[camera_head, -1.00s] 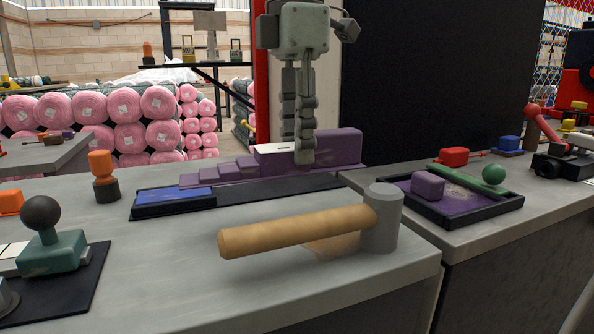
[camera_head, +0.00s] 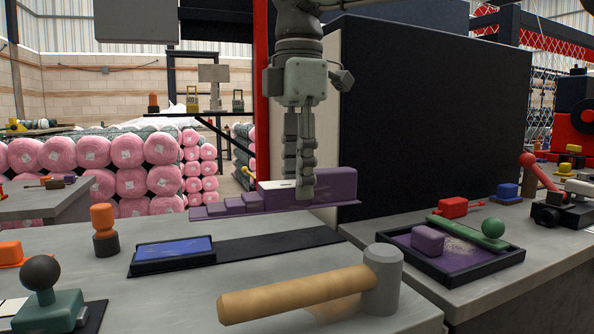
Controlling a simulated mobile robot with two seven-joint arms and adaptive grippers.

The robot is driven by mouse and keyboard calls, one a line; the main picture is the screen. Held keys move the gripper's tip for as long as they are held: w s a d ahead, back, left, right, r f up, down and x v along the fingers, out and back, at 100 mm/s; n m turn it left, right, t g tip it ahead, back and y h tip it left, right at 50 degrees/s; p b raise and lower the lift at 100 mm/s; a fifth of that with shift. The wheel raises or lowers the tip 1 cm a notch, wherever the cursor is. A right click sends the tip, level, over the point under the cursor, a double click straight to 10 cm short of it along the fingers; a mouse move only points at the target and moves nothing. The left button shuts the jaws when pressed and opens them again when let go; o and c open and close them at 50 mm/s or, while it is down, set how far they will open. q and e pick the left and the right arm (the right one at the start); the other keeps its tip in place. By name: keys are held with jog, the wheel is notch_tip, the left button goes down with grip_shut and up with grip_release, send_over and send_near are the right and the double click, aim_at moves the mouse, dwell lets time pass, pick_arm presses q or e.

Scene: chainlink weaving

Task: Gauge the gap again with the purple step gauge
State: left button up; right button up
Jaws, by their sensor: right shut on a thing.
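The purple step gauge (camera_head: 335,188) is a stepped bar, with its low steps at the left and its tall block at the right. My right gripper (camera_head: 300,192) is shut on the gauge near its tall end and holds it in the air above the bench. Below it lies a black mat (camera_head: 280,242), with a blue-topped pad (camera_head: 173,251) on its left part. My left gripper is not in view. I cannot make out the gap to be gauged.
A wooden-handled mallet (camera_head: 300,293) lies at the front of the bench. An orange-and-black stamp (camera_head: 104,232) and a green stamp with a round knob (camera_head: 45,290) stand at the left. A black tray (camera_head: 470,275) with a purple block lies at the right. A big black panel (camera_head: 425,120) rises behind.

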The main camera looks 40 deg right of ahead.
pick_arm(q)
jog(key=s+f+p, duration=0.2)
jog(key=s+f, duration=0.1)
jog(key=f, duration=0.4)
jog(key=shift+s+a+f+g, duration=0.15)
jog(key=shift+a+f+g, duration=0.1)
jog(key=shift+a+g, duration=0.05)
pick_arm(e)
jog(key=w+d+f, duration=0.2)
jog(key=w+d, duration=0.5)
jog(key=d, duration=0.1)
jog(key=shift+f, duration=0.2)
jog(key=shift+f, duration=0.1)
notch_tip(320, 180, down, 2)
jog(key=shift+b, duration=0.65)
jog(key=shift+f+b, duration=0.45)
jog(key=shift+f, duration=0.15)
notch_tip(320, 180, down, 2)
jog(key=shift+f+b, duration=0.1)
jog(key=shift+b, duration=0.6)
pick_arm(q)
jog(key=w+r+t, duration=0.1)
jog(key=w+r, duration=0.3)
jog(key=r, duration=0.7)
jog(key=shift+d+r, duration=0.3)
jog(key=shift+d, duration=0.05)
pick_arm(e)
jog(key=shift+f, duration=0.4)
